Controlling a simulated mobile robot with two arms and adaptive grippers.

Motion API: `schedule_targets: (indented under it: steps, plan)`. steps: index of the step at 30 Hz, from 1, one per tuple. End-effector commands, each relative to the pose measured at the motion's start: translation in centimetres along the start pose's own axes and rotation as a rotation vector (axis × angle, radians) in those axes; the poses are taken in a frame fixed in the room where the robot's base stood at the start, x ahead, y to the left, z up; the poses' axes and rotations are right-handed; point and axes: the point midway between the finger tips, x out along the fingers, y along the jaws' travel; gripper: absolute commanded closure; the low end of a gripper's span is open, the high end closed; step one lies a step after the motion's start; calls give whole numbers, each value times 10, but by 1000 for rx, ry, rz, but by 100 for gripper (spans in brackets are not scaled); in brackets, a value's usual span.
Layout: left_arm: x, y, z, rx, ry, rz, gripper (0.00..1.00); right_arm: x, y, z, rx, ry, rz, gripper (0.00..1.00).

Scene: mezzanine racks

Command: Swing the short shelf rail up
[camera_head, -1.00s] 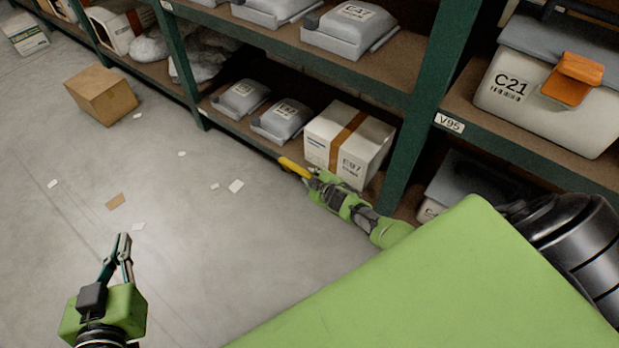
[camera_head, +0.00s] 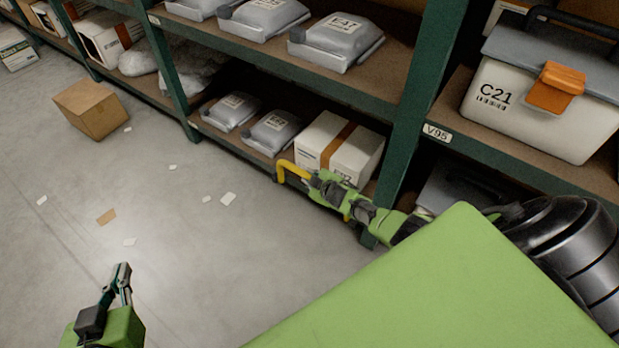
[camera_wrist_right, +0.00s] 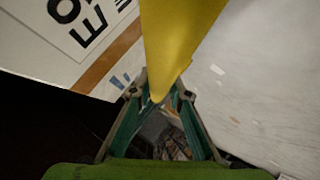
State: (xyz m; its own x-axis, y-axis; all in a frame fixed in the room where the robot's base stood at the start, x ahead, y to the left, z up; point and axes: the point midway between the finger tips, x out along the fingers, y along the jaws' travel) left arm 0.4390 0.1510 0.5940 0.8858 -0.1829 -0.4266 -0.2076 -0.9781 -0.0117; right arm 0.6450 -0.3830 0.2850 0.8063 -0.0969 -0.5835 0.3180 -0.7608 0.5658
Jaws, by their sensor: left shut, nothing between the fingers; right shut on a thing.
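The short shelf rail is a yellow bar (camera_head: 292,168) at the front of the low shelf, in front of a white box. My right gripper (camera_head: 312,180) is shut on it. In the right wrist view the yellow rail (camera_wrist_right: 178,40) runs up from between the fingertips (camera_wrist_right: 160,95). In the head view its left end bends down towards the shelf edge, and a small yellow piece shows below my right wrist. My arm hides the rest. My left gripper (camera_head: 122,272) is shut and empty over the floor at the lower left, far from the rail.
The white box (camera_head: 352,152) with a brown stripe stands close behind the rail. Grey bags (camera_head: 275,130) lie beside it. A green rack post (camera_head: 398,150) rises to the right. A cardboard box (camera_head: 92,108) and paper scraps lie on the otherwise open floor.

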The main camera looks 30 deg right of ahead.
Motion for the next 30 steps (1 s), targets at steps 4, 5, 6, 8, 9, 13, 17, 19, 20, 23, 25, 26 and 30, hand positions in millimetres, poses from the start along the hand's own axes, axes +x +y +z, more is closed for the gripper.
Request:
schedule_targets:
  steps: [4, 5, 6, 8, 9, 13, 17, 19, 20, 23, 25, 26, 30]
  plan:
    - [0, 0, 0, 0, 0, 0, 100, 0, 8, 0, 0, -2, 10, 100]
    - [0, 0, 0, 0, 0, 0, 100, 0, 8, 0, 0, -2, 10, 100]
    - [0, 0, 0, 0, 0, 0, 100, 0, 9, 0, 0, -2, 11, 100]
    - [0, 0, 0, 0, 0, 1, 100, 0, 9, 1, 1, -2, 11, 70]
    - [0, 0, 0, 0, 0, 0, 100, 0, 8, 1, 1, -2, 10, 66]
    - [0, 0, 0, -1, 0, 1, 100, 0, 6, 1, 1, -2, 7, 66]
    - [0, 0, 0, 0, 0, 0, 100, 0, 4, 0, 2, -1, 5, 66]
    - [0, -1, -1, 1, 2, -1, 100, 0, 4, 0, 2, -1, 5, 66]
    - [0, -1, -1, 1, 2, -1, 100, 0, 4, 1, 1, -1, 5, 66]
    - [0, -1, -1, 1, 2, -1, 100, -3, 4, 1, 1, 0, 6, 66]
    - [0, -1, -1, 1, 1, -1, 100, -7, 4, 2, 0, -2, 6, 66]
    - [0, 0, -1, 1, 1, -1, 100, -9, 4, 2, 0, -1, 7, 66]
    - [0, 0, -1, 0, 1, 0, 100, -21, 4, 2, -1, -1, 6, 66]
